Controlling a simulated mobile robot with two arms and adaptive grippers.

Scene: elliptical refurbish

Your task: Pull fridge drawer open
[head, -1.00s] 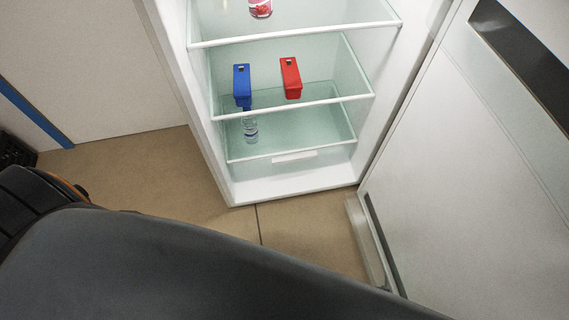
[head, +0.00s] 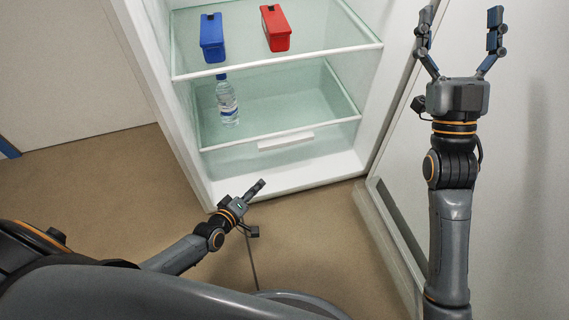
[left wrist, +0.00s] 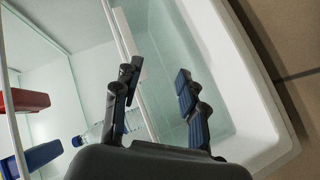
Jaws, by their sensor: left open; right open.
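The clear fridge drawer (head: 330,134) is at the bottom of the open fridge, with a white handle (head: 286,140) on its front. It sits inside the fridge and looks closed. My left gripper (head: 258,188) is open and empty, low in front of the fridge, below and left of the handle and apart from it. In the left wrist view its two fingers (left wrist: 155,80) are spread, with the pale drawer front behind them. My right gripper (head: 460,20) is open and empty, raised in front of the fridge door at the right.
A blue box (head: 212,40) and a red box (head: 276,30) are on the shelf above. The fridge door (head: 525,170) stands open at the right. The floor (head: 120,180) at the left is clear.

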